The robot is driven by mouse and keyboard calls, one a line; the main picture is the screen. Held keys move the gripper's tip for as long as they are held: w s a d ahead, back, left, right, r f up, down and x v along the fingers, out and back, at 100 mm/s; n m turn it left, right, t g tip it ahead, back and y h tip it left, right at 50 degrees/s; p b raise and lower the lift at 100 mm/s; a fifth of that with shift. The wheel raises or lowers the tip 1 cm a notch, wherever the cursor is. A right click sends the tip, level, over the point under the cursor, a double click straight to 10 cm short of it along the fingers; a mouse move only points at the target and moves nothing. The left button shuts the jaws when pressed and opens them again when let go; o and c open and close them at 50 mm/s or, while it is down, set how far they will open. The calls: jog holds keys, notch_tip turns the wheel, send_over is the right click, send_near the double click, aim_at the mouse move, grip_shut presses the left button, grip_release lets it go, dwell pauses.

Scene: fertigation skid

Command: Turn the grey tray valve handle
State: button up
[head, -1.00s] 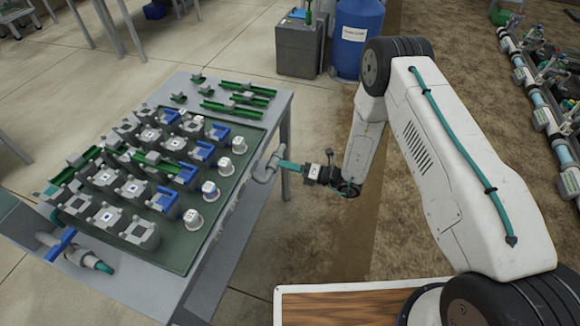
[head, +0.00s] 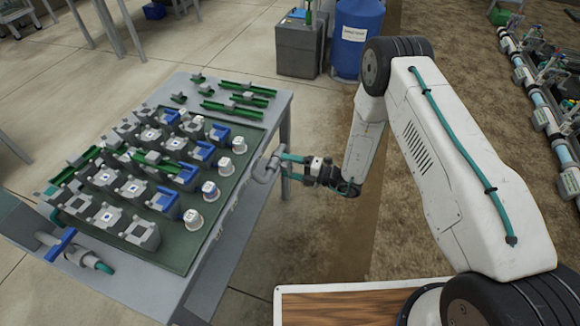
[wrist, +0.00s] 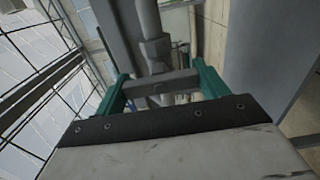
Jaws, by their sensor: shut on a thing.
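The grey tray valve (head: 264,171) sticks out from the right side of the tray table, its body partly hidden by its own handle end. In the wrist view the grey handle (wrist: 160,84) is a bar lying crosswise between the two teal fingers, with the grey valve stem (wrist: 155,48) beyond it. My gripper (head: 287,163) reaches the valve from the right and is shut on the handle. In the wrist view my gripper (wrist: 160,86) has one finger at each end of the bar.
The table carries a dark green tray (head: 205,235) with several grey and blue fittings and white caps. A second valve with a blue handle (head: 60,245) is at the table's near left. A blue drum (head: 357,38) and grey box (head: 299,48) stand behind.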

jog(key=shift+d+f, duration=0.1)
jog(key=o, duration=1)
jog(key=v, duration=0.7)
jog(key=shift+s+d, duration=0.15)
jog(key=shift+d, duration=0.2)
